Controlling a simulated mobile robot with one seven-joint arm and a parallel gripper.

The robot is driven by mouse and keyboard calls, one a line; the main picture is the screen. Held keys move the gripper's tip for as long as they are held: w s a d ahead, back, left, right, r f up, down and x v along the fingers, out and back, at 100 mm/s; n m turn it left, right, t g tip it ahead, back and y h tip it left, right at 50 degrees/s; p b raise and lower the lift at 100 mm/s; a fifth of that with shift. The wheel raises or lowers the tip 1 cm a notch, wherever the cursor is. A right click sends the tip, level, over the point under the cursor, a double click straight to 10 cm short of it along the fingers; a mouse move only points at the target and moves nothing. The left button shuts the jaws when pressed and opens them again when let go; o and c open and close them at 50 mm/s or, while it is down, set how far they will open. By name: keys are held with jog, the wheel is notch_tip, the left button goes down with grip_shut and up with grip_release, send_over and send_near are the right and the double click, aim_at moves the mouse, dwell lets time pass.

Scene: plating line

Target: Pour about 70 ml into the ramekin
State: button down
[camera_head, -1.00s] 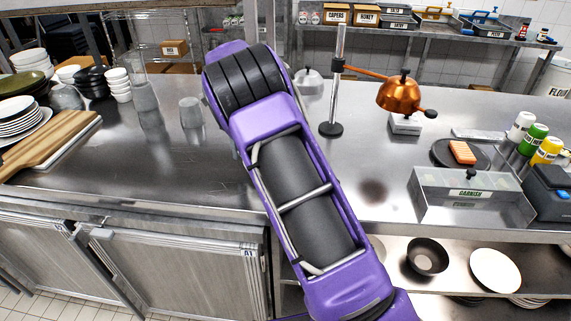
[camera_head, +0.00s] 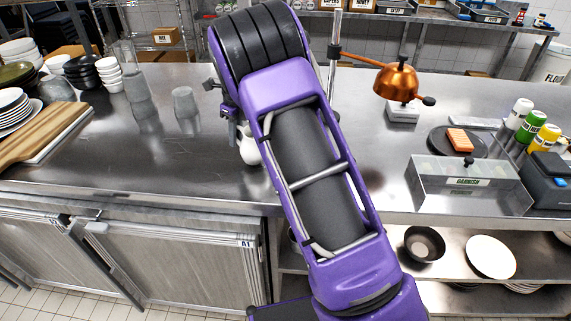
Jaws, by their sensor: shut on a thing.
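A white, rounded vessel that looks like a small jug (camera_head: 249,150) shows just left of my purple arm, low over the front part of the steel counter. My gripper (camera_head: 233,132) is partly visible beside the arm, right above this vessel, and is shut on it. The arm hides most of the gripper and the vessel's right side, so its spout, contents and tilt cannot be told. No ramekin can be picked out for certain; small white bowls (camera_head: 108,76) are stacked at the back left.
A copper lamp-like vessel (camera_head: 397,82) on a stand is right of my arm. A garnish bin (camera_head: 465,185), bottles (camera_head: 519,113) and a dark plate with an orange block (camera_head: 459,140) stand at right. Clear tumblers (camera_head: 186,103) and a wooden board (camera_head: 40,135) are at left.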

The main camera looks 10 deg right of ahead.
jog(key=shift+s+d+r+t+y, duration=0.65)
jog(key=shift+d+r+t+y, duration=0.15)
jog(key=shift+r+t+y, duration=0.15)
notch_tip(320, 180, up, 5)
jog(key=s+d+t+y, duration=0.2)
jog(key=t+y, duration=0.1)
jog(key=y, duration=0.1)
jog(key=shift+s+d+f+t, duration=0.15)
jog(key=shift+s+d+t, duration=0.2)
jog(key=shift+s+d, duration=0.05)
jog(key=shift+s+d+t+y, duration=0.1)
jog(key=shift+t+y, duration=0.15)
jog(key=shift+t, duration=0.05)
jog(key=shift+s+d+t+y+b, duration=0.35)
jog(key=shift+t+y, duration=0.25)
jog(key=shift+y, duration=0.1)
jog(key=shift+b, duration=0.3)
jog(key=shift+r, duration=0.25)
jog(key=shift+s+d+r+t+y+b, duration=0.35)
jog(key=shift+t+y+b, duration=0.2)
jog(key=shift+b, duration=0.8)
